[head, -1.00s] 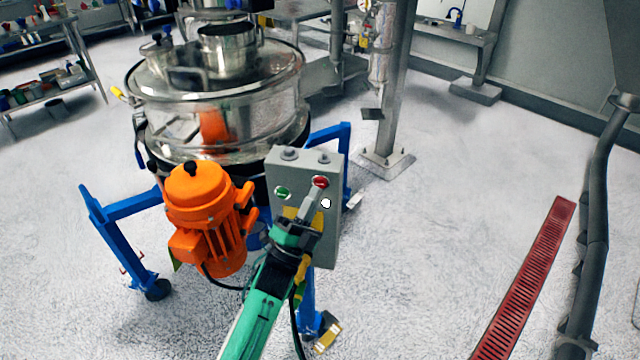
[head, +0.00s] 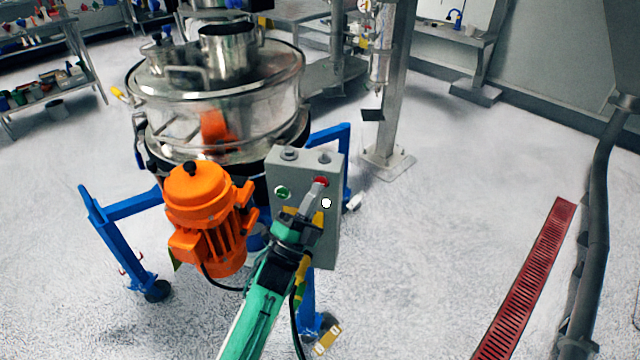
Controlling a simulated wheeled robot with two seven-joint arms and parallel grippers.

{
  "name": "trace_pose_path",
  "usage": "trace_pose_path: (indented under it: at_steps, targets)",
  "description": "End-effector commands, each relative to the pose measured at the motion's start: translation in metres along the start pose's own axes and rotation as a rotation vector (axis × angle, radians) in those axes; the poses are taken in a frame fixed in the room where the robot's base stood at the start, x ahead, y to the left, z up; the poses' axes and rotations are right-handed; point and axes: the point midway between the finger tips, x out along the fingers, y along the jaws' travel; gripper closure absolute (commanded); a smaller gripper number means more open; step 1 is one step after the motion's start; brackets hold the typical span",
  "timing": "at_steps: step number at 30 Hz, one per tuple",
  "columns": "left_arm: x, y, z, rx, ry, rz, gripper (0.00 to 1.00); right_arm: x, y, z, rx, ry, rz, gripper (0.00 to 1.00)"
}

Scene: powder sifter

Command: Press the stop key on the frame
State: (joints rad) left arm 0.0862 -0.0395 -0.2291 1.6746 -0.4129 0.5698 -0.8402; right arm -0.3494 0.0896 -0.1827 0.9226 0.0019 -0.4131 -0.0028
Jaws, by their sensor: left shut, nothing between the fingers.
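The grey control box (head: 330,235) stands upright on the sifter's blue frame (head: 128,207). On its face are a red stop key (head: 321,181) at upper right, a green key (head: 282,192) to its left and a white knob (head: 326,203) below the red one. My left gripper (head: 316,190) is shut and empty, its fingertips at the lower edge of the red key. They cover part of the key, and I cannot tell whether they touch it or press it in. My right gripper is not in view.
An orange motor (head: 205,215) hangs just left of the box, below the round steel sifter (head: 215,100). A steel post (head: 392,90) stands behind to the right. A red floor grate (head: 525,280) lies at the right. The floor between box and grate is clear.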

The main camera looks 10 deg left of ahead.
Motion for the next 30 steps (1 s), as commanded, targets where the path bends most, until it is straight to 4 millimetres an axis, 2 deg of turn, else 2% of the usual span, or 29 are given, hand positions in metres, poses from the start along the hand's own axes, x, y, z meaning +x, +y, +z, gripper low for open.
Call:
trace_pose_path:
  at_steps: [18,30]
  targets:
    - [0.002,0.002,0.002,0.001,0.0,-0.002,1.0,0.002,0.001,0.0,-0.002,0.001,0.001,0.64]
    - [-0.01,-0.005,-0.006,0.0,0.0,-0.001,1.0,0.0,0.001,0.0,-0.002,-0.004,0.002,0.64]
